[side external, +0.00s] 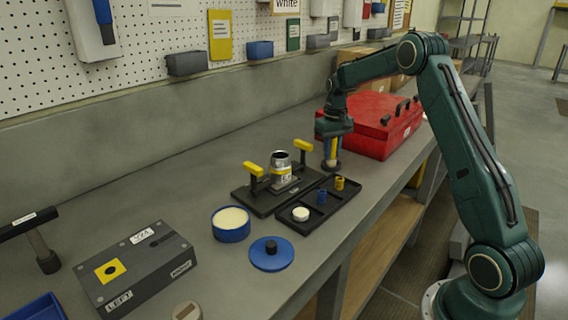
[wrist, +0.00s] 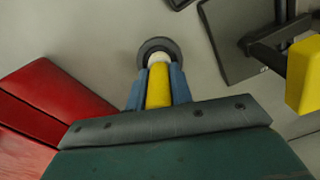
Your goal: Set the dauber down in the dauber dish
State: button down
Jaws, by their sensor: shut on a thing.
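The dauber has a yellow handle and a pale tip. In the wrist view the dauber (wrist: 158,85) points away from the camera between two blue fingers. My gripper (wrist: 157,92) is shut on its handle. The dauber dish (wrist: 147,46) is a small dark round dish, and the pale tip overlaps its opening. In the side view my gripper (side external: 333,152) points down with the yellow dauber (side external: 333,146) upright, directly over the dark dish (side external: 331,168). I cannot tell whether the tip touches the dish floor.
A red toolbox (side external: 372,128) stands close behind and right of my gripper. A fixture plate (side external: 262,198) with yellow-topped clamps and a can (side external: 281,168) is to the left. A black tray (side external: 335,204) with small parts lies in front. A blue tub (side external: 231,231) stands farther left.

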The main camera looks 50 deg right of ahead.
jog(key=shift+f, duration=0.1)
jog(key=c, duration=1.2)
grip_release()
jog(key=shift+o, duration=0.2)
notch_tip(320, 180, up, 13)
jog(key=shift+r, duration=0.4)
